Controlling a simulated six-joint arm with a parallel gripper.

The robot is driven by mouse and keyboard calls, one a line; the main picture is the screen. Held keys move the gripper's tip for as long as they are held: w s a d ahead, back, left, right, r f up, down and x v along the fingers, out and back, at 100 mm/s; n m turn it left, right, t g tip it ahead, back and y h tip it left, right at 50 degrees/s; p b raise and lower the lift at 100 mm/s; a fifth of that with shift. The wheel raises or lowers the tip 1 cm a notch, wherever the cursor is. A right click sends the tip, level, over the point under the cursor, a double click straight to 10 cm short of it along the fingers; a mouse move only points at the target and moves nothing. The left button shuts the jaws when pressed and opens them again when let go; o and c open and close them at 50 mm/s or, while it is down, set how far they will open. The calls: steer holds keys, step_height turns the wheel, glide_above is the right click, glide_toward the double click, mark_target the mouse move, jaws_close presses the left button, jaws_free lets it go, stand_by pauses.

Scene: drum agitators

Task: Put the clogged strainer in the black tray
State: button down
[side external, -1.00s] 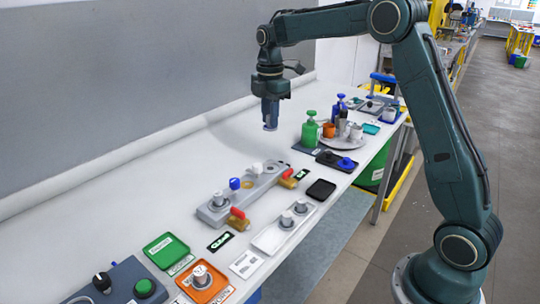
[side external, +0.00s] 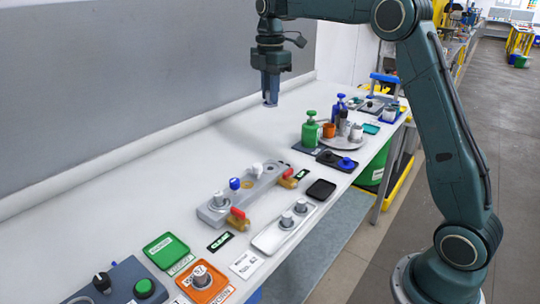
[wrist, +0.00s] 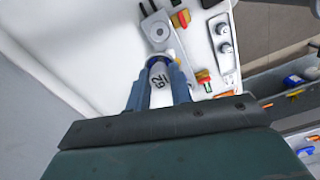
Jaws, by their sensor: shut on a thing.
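My gripper (side external: 270,97) is high above the back of the bench, fingers pointing down. In the wrist view it is shut on a pale grey cylinder (wrist: 160,84) with dark characters on its side, seemingly a strainer. I cannot tell from its surface whether it is clogged. A small empty black tray (side external: 321,189) lies on the bench's front side, below and right of my gripper. Another dark tray (side external: 327,156) behind it holds a blue piece and a dark piece.
A grey block (side external: 215,214) with red-handled brass valves stands mid-bench. A white tray (side external: 266,244) holds two grey cylinders; an orange tray (side external: 207,293) holds another. A green tray (side external: 164,248) is empty. Bottles stand at the right. The bench's back is clear.

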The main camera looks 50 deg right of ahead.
steer(key=s+d+f, duration=0.3)
steer(key=s+f, duration=1.2)
steer(key=shift+s+f, duration=0.35)
steer(key=shift+s, duration=0.05)
steer(key=shift+d+f, duration=0.1)
steer(key=shift+f, duration=0.05)
steer(key=shift+f, duration=2.8)
steer(key=shift+f, duration=0.45)
stand_by(0.5)
steer(key=c, duration=1.2)
jaws_free()
